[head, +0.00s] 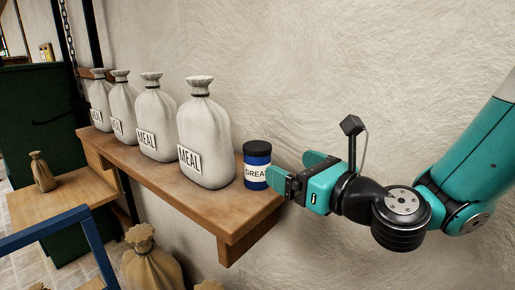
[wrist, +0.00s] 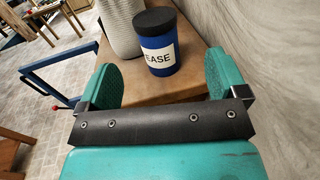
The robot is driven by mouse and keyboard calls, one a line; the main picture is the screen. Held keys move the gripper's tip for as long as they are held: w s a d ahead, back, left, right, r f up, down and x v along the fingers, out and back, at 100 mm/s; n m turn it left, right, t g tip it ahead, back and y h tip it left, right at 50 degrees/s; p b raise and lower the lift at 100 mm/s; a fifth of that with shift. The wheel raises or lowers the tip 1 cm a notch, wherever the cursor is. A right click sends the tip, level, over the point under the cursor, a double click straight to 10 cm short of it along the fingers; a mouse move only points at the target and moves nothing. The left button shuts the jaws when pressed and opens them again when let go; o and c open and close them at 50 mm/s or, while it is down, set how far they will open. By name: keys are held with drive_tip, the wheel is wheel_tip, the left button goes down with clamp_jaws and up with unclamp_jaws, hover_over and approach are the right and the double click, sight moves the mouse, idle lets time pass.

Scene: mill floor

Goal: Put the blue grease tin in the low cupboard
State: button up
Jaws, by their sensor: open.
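The blue grease tin (head: 257,167) with a black lid and a white label stands upright at the right end of a wooden shelf (head: 160,176), next to a meal sack. My gripper (head: 293,170) is open just right of the tin, with its fingers pointing toward it. In the wrist view the tin (wrist: 157,45) stands ahead of the two teal fingers (wrist: 163,80), between their lines and apart from both. The low cupboard cannot be made out for certain in either view.
Several meal sacks (head: 204,135) stand in a row left of the tin. The rough wall (head: 330,60) runs close behind the shelf. A dark green cabinet (head: 38,110), a blue rail (head: 45,232) and brown sacks (head: 150,265) are at the left and below.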

sight(256, 144)
drive_tip(key=p+x, duration=0.1)
drive_tip(key=x, duration=0.1)
drive_tip(key=p+x, duration=0.2)
drive_tip(key=shift+r, duration=0.25)
drive_tip(key=shift+w+a+f+p, duration=0.2)
drive_tip(key=shift+w+a+p, duration=0.15)
drive_tip(key=shift+w+p, duration=0.15)
drive_tip(key=w+a+p, duration=0.1)
drive_tip(key=p, duration=0.1)
drive_tip(key=w+a+p, duration=0.1)
drive_tip(key=a+p, duration=0.1)
drive_tip(key=p, duration=0.1)
drive_tip(key=shift+w+a+r, duration=0.1)
drive_tip(key=shift+w+r, duration=0.15)
drive_tip(key=shift+r, duration=0.15)
drive_tip(key=shift+w+a+f+p, duration=0.35)
drive_tip(key=shift+w+p, duration=0.05)
drive_tip(key=shift+w, duration=0.15)
drive_tip(key=c, duration=1.3)
drive_tip(key=shift+o, duration=0.2)
drive_tip(key=shift+r, duration=0.15)
